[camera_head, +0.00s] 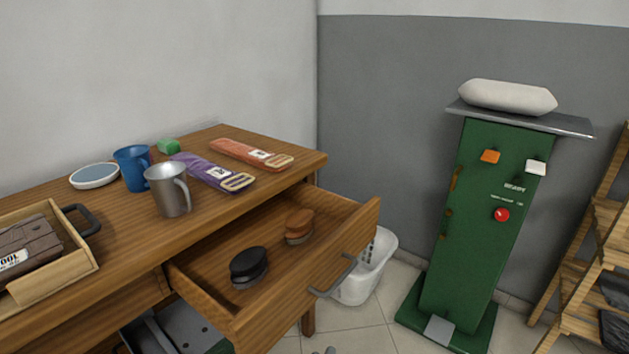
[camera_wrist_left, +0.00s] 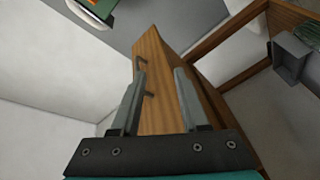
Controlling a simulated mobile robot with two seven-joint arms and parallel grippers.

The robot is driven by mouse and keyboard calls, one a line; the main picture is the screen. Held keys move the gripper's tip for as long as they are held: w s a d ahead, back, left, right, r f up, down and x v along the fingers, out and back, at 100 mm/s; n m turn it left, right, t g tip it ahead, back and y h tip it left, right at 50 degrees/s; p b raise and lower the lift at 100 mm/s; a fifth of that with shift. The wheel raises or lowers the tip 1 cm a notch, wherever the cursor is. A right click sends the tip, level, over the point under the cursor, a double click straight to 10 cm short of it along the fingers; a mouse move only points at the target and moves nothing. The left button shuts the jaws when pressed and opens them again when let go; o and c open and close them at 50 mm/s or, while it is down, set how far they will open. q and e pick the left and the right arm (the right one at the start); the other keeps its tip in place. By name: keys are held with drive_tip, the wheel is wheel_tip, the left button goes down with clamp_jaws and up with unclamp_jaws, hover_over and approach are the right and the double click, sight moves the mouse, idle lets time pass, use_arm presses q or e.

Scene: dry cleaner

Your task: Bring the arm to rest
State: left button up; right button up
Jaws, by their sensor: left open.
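My left gripper (camera_wrist_left: 160,73) shows in the left wrist view with its two grey fingers spread apart and nothing between them. A wooden drawer front (camera_wrist_left: 160,60) with a dark handle lies beyond the fingers; I cannot tell how far away it is. In the head view the desk drawer (camera_head: 215,262) stands open, with its handle (camera_head: 333,278) on the front. A black brush (camera_head: 249,264) and a brown brush (camera_head: 299,223) lie inside it. No clear view of either gripper shows in the head view, and my right gripper is not seen.
A white basket (camera_head: 367,268), green press (camera_head: 475,215) and wooden shelf (camera_head: 590,245) stand to the right.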

use_arm(q)
drive_tip(key=s+a+f+m+g+y+p, duration=0.1)
drive_tip(key=s+a+f+m+g+p, duration=0.25)
drive_tip(key=f, duration=0.55)
drive_tip(key=s+a+f+m+g+y, duration=0.2)
drive_tip(key=s+a+f+g, duration=0.3)
drive_tip(key=f, duration=0.4)
drive_tip(key=s+a+f+m+g+y+p, duration=0.1)
drive_tip(key=s+a+f+g+p, duration=0.1)
drive_tip(key=s+a, duration=0.6)
drive_tip(key=s+a+f+m+g+y+p, duration=0.2)
drive_tip(key=s+a+f+g, duration=0.3)
drive_tip(key=s, duration=0.8)
drive_tip(key=a+f, duration=0.2)
drive_tip(key=a, duration=0.1)
drive_tip(key=shift+s+f+y, duration=0.15)
drive_tip(key=shift+f+y, duration=0.1)
drive_tip(key=shift+y, duration=0.05)
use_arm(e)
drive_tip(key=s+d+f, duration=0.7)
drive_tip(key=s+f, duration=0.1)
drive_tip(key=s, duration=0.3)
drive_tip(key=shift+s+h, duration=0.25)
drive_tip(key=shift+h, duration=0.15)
use_arm(q)
drive_tip(key=shift+m, duration=0.25)
